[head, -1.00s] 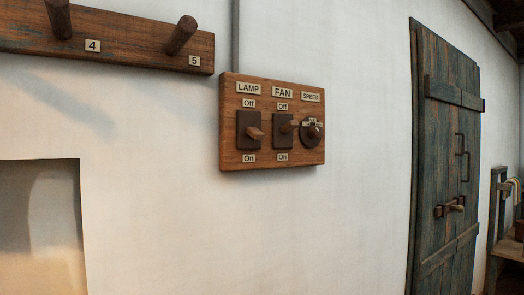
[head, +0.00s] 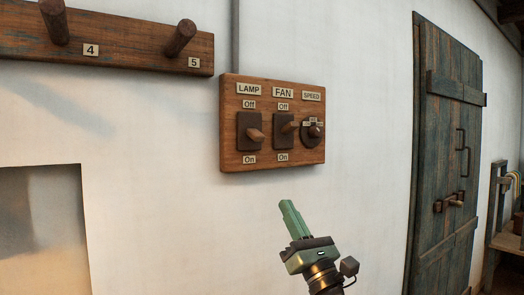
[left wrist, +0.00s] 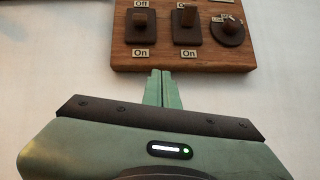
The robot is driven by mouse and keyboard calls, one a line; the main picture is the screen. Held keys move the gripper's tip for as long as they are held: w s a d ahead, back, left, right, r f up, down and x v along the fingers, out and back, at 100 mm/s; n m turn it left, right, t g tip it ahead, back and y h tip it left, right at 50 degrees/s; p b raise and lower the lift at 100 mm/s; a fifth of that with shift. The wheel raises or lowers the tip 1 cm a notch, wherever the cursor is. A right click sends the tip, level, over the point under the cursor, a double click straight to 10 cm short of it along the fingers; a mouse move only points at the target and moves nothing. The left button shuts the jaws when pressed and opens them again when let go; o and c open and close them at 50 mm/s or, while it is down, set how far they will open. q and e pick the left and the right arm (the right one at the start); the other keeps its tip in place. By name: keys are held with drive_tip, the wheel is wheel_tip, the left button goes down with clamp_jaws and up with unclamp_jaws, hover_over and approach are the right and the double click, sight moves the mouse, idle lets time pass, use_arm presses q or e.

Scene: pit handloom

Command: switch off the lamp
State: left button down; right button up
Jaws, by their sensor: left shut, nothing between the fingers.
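The wooden switch board (head: 234,160) hangs on the white wall, and its lower part shows in the left wrist view (left wrist: 123,58). The lamp switch (head: 255,134) is at its left, with "Off" above and "On" below; its wooden lever tilts down toward "On". My green left gripper (head: 287,204) is shut and empty, below the board and apart from the switches. Its fingertips (left wrist: 161,74) point up toward the board's lower edge. My right gripper is not in view.
The fan switch (head: 288,127), with its lever tilted up toward "Off", and the round speed knob (head: 315,131) sit close to the right. A peg rail (head: 120,50) is at upper left. A dark wooden door (head: 445,150) stands at right. The wall below the board is clear.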

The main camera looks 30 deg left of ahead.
sight(251, 131)
use_arm(q)
drive_tip(key=r+n+g, duration=0.1)
drive_tip(key=s+a+n, duration=0.1)
drive_tip(key=s+r+n+g, duration=0.1)
drive_tip(key=shift+s+a+r+n+g+y, duration=0.15)
drive_tip(key=shift+a+r+n+g+y, duration=0.15)
drive_tip(key=shift+y, duration=0.1)
drive_tip(key=shift+r, duration=0.1)
drive_tip(key=p+x, duration=0.5)
drive_tip(key=x, duration=0.5)
drive_tip(key=shift+a+r, duration=0.1)
drive_tip(key=shift+r, duration=0.15)
drive_tip(key=shift+d+r+p, duration=0.3)
drive_tip(key=shift+r+p, duration=0.2)
drive_tip(key=shift+r, duration=0.05)
drive_tip(key=shift+d+r+p, duration=0.3)
drive_tip(key=shift+r+p, duration=0.2)
drive_tip(key=shift+s+d+r, duration=0.2)
drive_tip(key=shift+d+r, duration=0.15)
drive_tip(key=shift+r, duration=0.05)
